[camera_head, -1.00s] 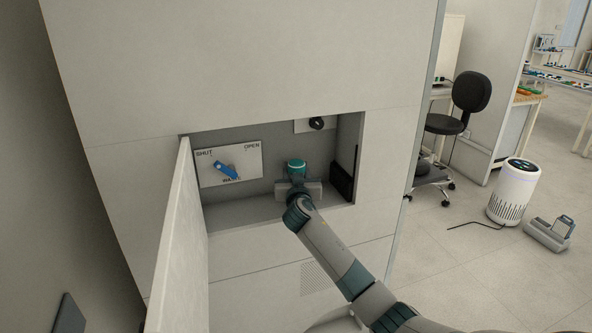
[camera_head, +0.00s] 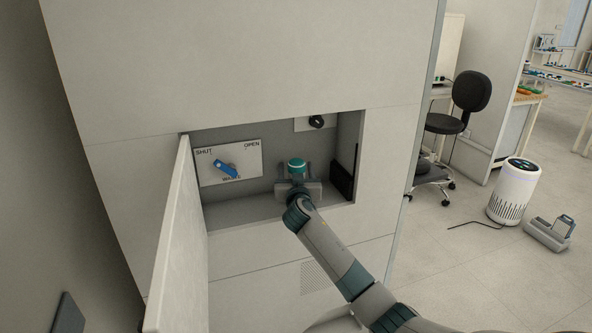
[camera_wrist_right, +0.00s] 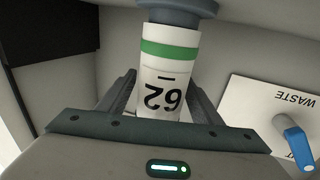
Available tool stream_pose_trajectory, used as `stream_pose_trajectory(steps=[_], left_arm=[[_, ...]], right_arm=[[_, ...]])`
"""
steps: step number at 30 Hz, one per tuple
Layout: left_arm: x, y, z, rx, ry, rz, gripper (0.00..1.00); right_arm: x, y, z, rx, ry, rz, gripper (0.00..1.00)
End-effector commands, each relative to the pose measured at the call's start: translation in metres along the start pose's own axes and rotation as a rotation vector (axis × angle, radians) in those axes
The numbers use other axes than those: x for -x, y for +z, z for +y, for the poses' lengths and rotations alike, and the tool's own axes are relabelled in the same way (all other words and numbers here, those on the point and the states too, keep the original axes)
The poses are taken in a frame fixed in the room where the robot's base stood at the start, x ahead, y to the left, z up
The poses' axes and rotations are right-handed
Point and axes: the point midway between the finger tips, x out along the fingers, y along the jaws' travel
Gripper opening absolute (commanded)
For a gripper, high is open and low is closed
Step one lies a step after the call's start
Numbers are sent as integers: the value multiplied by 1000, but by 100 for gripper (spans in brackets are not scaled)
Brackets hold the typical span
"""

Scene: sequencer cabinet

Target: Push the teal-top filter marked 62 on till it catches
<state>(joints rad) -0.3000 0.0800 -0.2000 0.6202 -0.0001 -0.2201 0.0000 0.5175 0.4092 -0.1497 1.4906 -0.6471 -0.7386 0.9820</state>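The filter (camera_wrist_right: 162,85) is a white cylinder with a green band and an upside-down 62 in the right wrist view. One end meets a blue-grey round part (camera_wrist_right: 178,8) at the picture's top; I cannot tell whether it is caught. Its teal top (camera_head: 296,163) shows in the head view, upright inside the cabinet recess. My right gripper (camera_head: 297,190) is at the filter, with its two fingers (camera_wrist_right: 162,95) close against both sides. They appear shut on it. The filter's lower part is hidden by the gripper in the head view. My left gripper is not in view.
A white plate (camera_head: 246,151) marked SHUT, OPEN and WASTE carries a blue lever (camera_head: 225,169), left of the filter. A black knob (camera_head: 316,122) is above right and a dark block (camera_head: 342,178) stands to the right. The open cabinet door (camera_head: 178,245) bounds the left side.

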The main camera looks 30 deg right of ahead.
Motion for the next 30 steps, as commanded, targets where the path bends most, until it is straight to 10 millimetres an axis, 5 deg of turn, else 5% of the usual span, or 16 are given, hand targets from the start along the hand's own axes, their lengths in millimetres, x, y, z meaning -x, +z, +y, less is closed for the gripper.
stream_pose_trajectory(steps=[14,30], left_arm=[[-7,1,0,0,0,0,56],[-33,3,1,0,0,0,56]], right_arm=[[21,2,0,-1,-1,2,59],[110,3,-1,-4,-2,1,59]])
